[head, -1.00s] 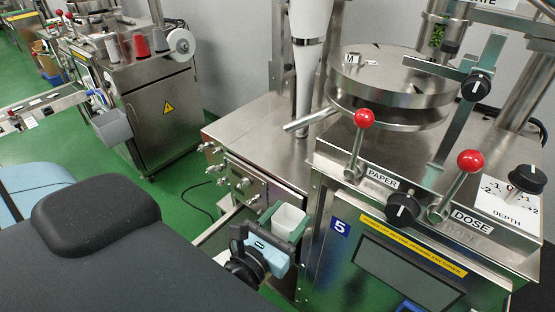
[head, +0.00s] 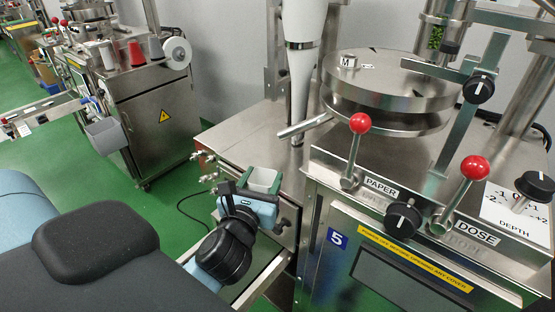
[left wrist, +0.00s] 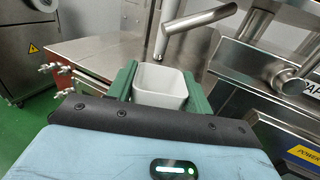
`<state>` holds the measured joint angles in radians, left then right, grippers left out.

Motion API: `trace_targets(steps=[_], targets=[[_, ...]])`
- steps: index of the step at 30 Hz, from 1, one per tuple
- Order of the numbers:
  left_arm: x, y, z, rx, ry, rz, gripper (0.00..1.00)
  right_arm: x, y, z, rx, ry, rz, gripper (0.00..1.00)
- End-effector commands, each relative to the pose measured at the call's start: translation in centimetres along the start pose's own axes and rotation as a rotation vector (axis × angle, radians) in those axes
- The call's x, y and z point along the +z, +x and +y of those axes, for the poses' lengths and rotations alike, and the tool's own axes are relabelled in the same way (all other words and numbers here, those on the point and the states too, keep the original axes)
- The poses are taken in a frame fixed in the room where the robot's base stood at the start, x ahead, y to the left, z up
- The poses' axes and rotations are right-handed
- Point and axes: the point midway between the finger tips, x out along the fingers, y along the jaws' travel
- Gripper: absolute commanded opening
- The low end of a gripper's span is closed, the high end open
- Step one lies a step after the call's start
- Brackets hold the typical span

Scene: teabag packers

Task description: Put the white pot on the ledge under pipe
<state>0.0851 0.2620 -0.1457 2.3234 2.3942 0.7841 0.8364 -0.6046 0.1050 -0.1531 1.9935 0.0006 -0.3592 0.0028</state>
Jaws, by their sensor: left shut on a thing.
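The white pot (head: 262,180) is a small square open-topped cup. My left gripper (head: 258,188) is shut on it, with a green finger on each side of the pot (left wrist: 160,86) in the left wrist view. The pot is upright and looks empty. It is in front of the steel ledge (head: 245,132), near its front edge. The slanted steel pipe (head: 305,126) sticks out over the ledge, beyond the pot; it also shows in the left wrist view (left wrist: 200,19). My right gripper is not in view.
Valve knobs (head: 205,165) stick out at the ledge's left front corner. A red-knobbed lever (head: 355,150) and the machine's control panel (head: 400,265) stand to the right. An open drawer-like tray (head: 262,278) lies below my left gripper. The ledge top looks clear left of the pipe.

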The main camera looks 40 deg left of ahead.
Motion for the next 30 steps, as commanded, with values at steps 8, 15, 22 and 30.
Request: trace_targets(steps=[8, 15, 22, 30], targets=[[0.3, 6.6, 0.1, 0.002, 0.000, -0.004, 0.25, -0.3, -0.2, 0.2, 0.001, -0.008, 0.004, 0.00], [0.0, 10.8, 0.0, 0.001, -0.001, 0.000, 0.25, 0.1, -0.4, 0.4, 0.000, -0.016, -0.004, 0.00], [0.0, 11.7, 0.0, 0.000, 0.000, 0.001, 0.25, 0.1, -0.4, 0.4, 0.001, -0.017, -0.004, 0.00], [-1.4, 12.6, 0.0, 0.000, 0.000, 0.007, 0.25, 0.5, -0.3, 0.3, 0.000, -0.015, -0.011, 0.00]])
